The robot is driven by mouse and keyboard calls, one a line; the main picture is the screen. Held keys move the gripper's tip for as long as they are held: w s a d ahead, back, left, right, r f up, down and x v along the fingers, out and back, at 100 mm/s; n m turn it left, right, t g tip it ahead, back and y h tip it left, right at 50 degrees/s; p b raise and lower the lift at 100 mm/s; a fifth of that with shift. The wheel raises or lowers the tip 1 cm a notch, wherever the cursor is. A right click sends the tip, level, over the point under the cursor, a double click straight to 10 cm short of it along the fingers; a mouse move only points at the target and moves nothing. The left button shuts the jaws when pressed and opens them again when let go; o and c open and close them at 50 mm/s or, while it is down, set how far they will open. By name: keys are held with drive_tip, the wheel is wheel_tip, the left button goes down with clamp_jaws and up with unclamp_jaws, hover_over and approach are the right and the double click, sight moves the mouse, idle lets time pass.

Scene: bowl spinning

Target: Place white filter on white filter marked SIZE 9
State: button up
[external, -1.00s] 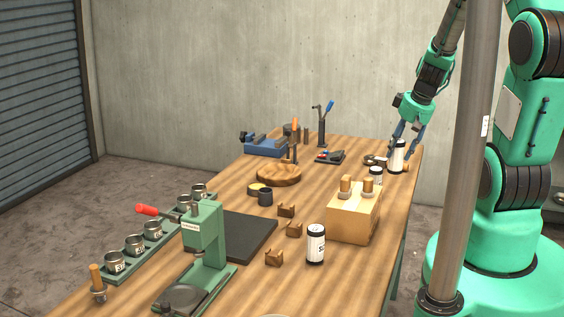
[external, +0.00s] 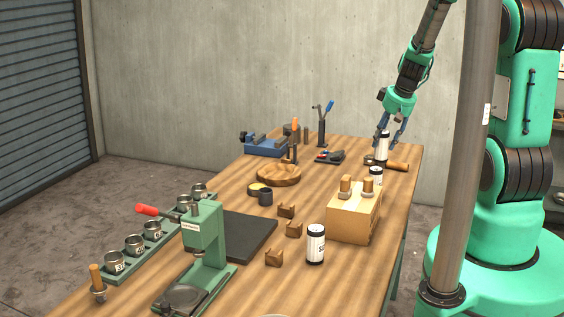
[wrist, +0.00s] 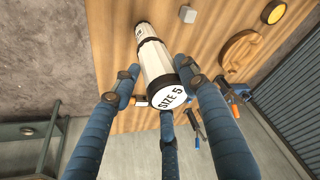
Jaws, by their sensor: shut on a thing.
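My gripper (external: 389,146) is shut on a white filter (external: 382,147) with black bands, at the far right end of the table. The held filter also shows in the wrist view (wrist: 155,62), its end reading SIZE 5, between my blue fingers. In the external view it looks close to upright; whether it clears the table is hard to tell. A second white filter (external: 376,177) stands behind the wooden block, its lower part hidden. A third white filter (external: 316,245) stands upright at the front right, its side label only partly legible. I cannot read SIZE 9 on either.
A wooden block with two pegs (external: 352,217) stands between the standing filters. A wooden-handled tool (external: 397,166) lies near my gripper. A round wooden board (external: 279,180), small brown brackets (external: 274,258), a green press (external: 203,240) and a dark mat (external: 245,237) occupy the left and middle.

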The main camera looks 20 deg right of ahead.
drive_tip(key=shift+w+d+f, duration=0.1)
drive_tip(key=shift+w+d, duration=0.1)
drive_tip(key=shift+w, duration=0.6)
drive_tip(key=shift+w+d+f, duration=0.1)
drive_tip(key=shift+w+d, duration=0.05)
drive_tip(key=shift+w, duration=0.6)
drive_tip(key=shift+f+p, duration=0.3)
drive_tip(key=shift+f, duration=1.4)
drive_tip(key=shift+f, duration=0.15)
drive_tip(key=o, duration=1.2)
drive_tip(key=shift+o, duration=0.2)
drive_tip(key=v, duration=1.2)
